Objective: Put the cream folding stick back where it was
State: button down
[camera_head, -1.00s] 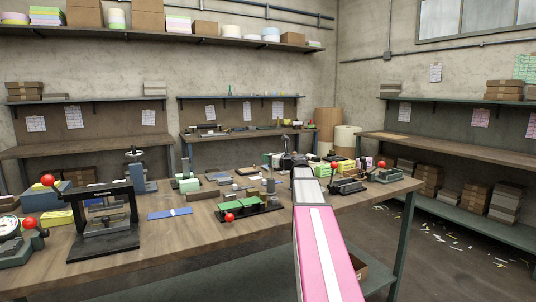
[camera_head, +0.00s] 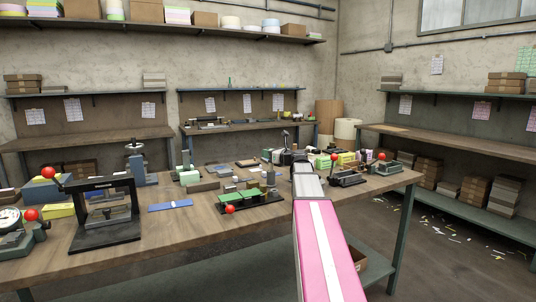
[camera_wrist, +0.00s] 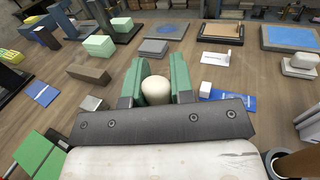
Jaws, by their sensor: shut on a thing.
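My gripper (camera_wrist: 157,78) has two green fingers and is shut on the cream folding stick (camera_wrist: 156,91) in the wrist view. Only the stick's rounded cream end shows between the fingers; the rest is hidden. The fingers point out over the wooden workbench (camera_wrist: 120,110). In the head view my pink and grey arm reaches over the bench toward its far side, and the stick cannot be made out there.
In the wrist view a blue mat (camera_wrist: 236,101) and a small white block (camera_wrist: 205,89) lie right of the fingers. A brown block (camera_wrist: 88,73) and a pale green block (camera_wrist: 99,45) lie left. A black press (camera_head: 104,212) stands on the bench's left.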

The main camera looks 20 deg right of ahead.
jog(key=shift+f, duration=0.35)
jog(key=c, duration=0.9)
grip_release()
jog(key=shift+s, duration=0.1)
jog(key=v, duration=1)
jog(key=shift+s+d, duration=0.25)
jog(key=shift+s, duration=0.05)
